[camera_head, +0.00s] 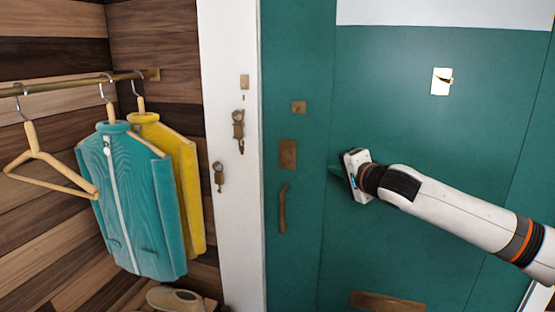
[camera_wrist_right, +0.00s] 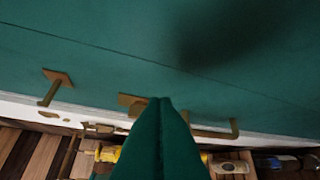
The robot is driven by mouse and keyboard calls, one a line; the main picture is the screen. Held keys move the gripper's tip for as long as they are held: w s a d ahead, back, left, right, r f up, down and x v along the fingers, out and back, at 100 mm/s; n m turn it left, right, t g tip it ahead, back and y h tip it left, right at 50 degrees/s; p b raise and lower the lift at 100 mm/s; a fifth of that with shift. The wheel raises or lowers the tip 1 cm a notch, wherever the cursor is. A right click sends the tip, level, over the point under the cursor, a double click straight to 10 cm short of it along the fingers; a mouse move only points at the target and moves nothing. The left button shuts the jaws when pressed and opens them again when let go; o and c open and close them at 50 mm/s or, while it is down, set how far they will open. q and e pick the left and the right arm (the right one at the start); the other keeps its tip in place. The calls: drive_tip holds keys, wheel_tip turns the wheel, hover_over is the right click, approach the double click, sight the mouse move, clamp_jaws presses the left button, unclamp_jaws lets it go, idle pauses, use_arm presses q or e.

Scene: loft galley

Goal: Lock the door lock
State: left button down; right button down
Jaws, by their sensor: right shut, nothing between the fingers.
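The green door (camera_head: 400,130) fills the right part of the head view. Near its left edge sit a small square brass plate (camera_head: 299,107), a larger brass plate (camera_head: 287,154) and a brass pull handle (camera_head: 283,209). In the right wrist view, the small square plate (camera_wrist_right: 57,76) carries a bar standing out from it, seemingly the lock's turn piece. There, my fingers partly hide the larger plate (camera_wrist_right: 131,99). My right gripper (camera_head: 336,172) is shut and empty, right of the larger plate, apart from the fittings. My left gripper is out of view.
The white frame (camera_head: 230,230) left of the door bears brass fittings (camera_head: 238,125). Further left, a teal jacket (camera_head: 130,205), a yellow jacket (camera_head: 180,170) and an empty hanger (camera_head: 40,165) hang from a rail. A shoe (camera_head: 174,298) lies below.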

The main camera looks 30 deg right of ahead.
drive_tip(key=shift+m, duration=0.5)
drive_tip(key=a+r, duration=0.1)
drive_tip(key=r, duration=0.1)
drive_tip(key=s+a+r, duration=0.1)
drive_tip(key=shift+a+r, duration=0.35)
drive_tip(key=shift+r, duration=0.05)
drive_tip(key=shift+w, duration=0.1)
drive_tip(key=p, duration=0.6)
approach(285, 157)
drive_tip(key=w+d, duration=0.2)
drive_tip(key=w+d+r, duration=0.1)
drive_tip(key=d, duration=0.2)
drive_tip(key=shift+w, duration=0.4)
drive_tip(key=w+a, duration=0.1)
drive_tip(key=w+a+f, duration=0.1)
drive_tip(key=shift+w+f+p, duration=0.1)
drive_tip(key=shift+w+p, duration=0.25)
drive_tip(key=shift+w+a+f, duration=0.15)
drive_tip(key=shift+w+a, duration=0.1)
drive_tip(key=shift+a, duration=0.05)
